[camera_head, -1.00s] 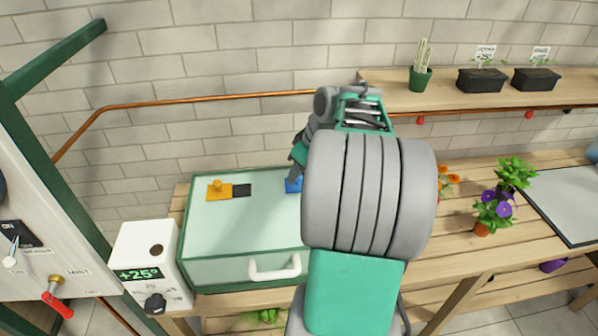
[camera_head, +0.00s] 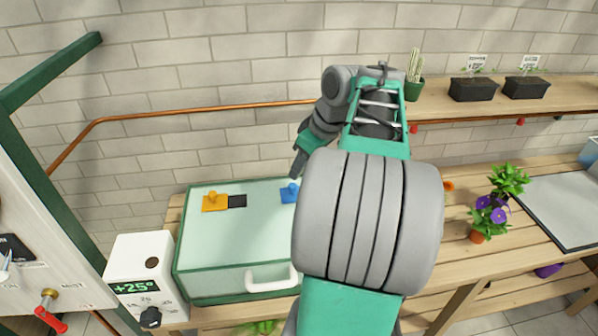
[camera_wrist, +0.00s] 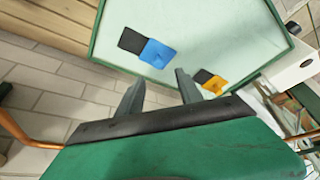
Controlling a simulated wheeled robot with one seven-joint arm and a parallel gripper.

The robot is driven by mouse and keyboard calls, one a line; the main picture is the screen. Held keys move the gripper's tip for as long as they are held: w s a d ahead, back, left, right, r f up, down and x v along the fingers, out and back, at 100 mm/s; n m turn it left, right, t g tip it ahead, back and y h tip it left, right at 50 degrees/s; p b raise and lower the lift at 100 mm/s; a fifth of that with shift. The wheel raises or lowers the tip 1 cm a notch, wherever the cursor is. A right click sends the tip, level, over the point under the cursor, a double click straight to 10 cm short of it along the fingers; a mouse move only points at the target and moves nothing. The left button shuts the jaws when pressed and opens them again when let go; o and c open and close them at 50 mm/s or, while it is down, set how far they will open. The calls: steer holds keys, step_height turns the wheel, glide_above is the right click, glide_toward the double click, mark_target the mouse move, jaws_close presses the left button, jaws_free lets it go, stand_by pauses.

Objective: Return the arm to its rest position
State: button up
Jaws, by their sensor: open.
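My gripper (camera_wrist: 159,92) shows in the wrist view with its two dark fingers apart and nothing between them. In the head view my gripper (camera_head: 297,165) hangs above the glass-topped green case (camera_head: 225,266), near its blue piece (camera_head: 289,193). My arm rises in front of the bench and hides the right part of the case. The wrist view also shows the case's pale top (camera_wrist: 205,25), with the blue piece (camera_wrist: 158,53) and an orange piece (camera_wrist: 215,84) on it.
A white box reading +25° (camera_head: 148,268) stands left of the case. A shelf (camera_head: 440,104) holds a cactus (camera_head: 414,75) and black planters (camera_head: 473,89). A purple-flowered pot (camera_head: 480,230) and a grey tray (camera_head: 560,205) sit on the right of the bench.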

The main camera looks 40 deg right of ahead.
stand_by(0.3)
steer(key=shift+m, duration=0.6)
steer(key=a+f, duration=0.1)
steer(key=a, duration=0.5)
steer(key=a+f, duration=0.1)
steer(key=a, duration=0.6)
steer(key=a+f, duration=0.1)
steer(key=a, duration=0.6)
steer(key=shift+w+a+f, duration=0.1)
steer(key=shift+a, duration=0.1)
steer(key=s+a+f+m+h, duration=0.1)
steer(key=s+a+f, duration=0.4)
steer(key=s+a, duration=0.1)
steer(key=shift+s+a, duration=0.4)
steer(key=shift+a, duration=0.05)
